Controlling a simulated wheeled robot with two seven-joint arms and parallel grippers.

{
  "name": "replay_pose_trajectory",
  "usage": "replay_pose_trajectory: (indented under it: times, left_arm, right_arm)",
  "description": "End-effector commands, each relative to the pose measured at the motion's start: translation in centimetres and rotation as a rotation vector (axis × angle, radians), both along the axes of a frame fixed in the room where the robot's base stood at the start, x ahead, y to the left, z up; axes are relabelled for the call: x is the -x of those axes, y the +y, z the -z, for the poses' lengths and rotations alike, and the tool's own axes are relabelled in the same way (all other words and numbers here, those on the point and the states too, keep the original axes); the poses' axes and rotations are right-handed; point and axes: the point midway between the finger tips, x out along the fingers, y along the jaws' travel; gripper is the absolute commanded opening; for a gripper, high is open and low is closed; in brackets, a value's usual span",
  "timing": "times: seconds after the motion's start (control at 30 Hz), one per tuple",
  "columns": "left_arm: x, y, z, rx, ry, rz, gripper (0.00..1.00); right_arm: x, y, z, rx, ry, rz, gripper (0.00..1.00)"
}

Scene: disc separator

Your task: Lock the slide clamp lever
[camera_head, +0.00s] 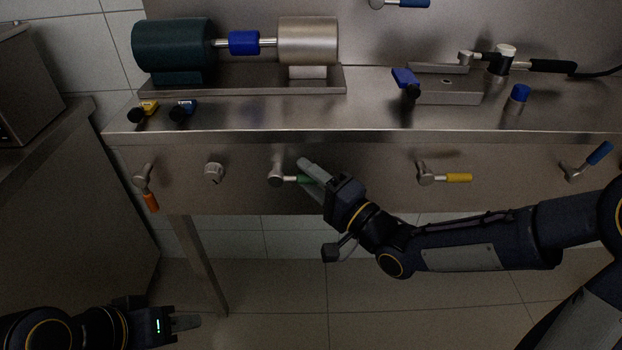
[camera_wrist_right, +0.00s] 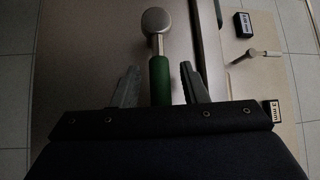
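A lever with a green handle (camera_head: 290,179) and a round metal hub (camera_head: 275,178) sits on the bench's front panel, its handle pointing right. My right gripper (camera_head: 310,172) is at this handle. In the right wrist view the green handle (camera_wrist_right: 160,82) lies between the two fingers (camera_wrist_right: 158,85), with a gap on each side; the gripper is open around it. Other front levers have orange (camera_head: 151,202), yellow (camera_head: 459,178) and blue (camera_head: 600,153) handles. I cannot tell which is the slide clamp lever. My left gripper (camera_head: 185,322) is low at the left, away from the bench; its finger gap is not clear.
A small knob (camera_head: 213,172) is left of the green lever. On the bench top (camera_head: 370,112) stand a motor-like unit with a dark cylinder (camera_head: 172,45) and a silver one (camera_head: 308,40), and a metal block (camera_head: 450,92) with a blue-handled clamp (camera_head: 405,77). Floor below is clear.

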Motion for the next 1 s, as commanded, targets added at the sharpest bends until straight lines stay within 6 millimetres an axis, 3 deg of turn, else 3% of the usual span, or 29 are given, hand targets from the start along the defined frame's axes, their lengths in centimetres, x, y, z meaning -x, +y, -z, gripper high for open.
replay_pose_trajectory:
  times: [0.2,0.5,0.83,1.0]
  left_arm:
    - [0.0,0.0,0.0,0.0,0.0,0.0,0.36]
    - [0.0,0.0,0.0,0.0,0.0,0.0,0.36]
    - [0.0,0.0,-0.2,0.0,0.0,0.0,0.36]
    - [0.0,0.0,-1.2,0.0,0.0,0.0,0.36]
  right_arm:
    - [0.0,0.0,0.0,0.0,0.0,0.001,0.4]
    - [0.0,0.0,0.0,0.001,0.0,0.001,0.0]
    - [0.0,0.0,-0.1,0.007,0.0,0.001,0.0]
    - [0.0,0.0,-0.7,0.048,-0.001,0.001,0.0]
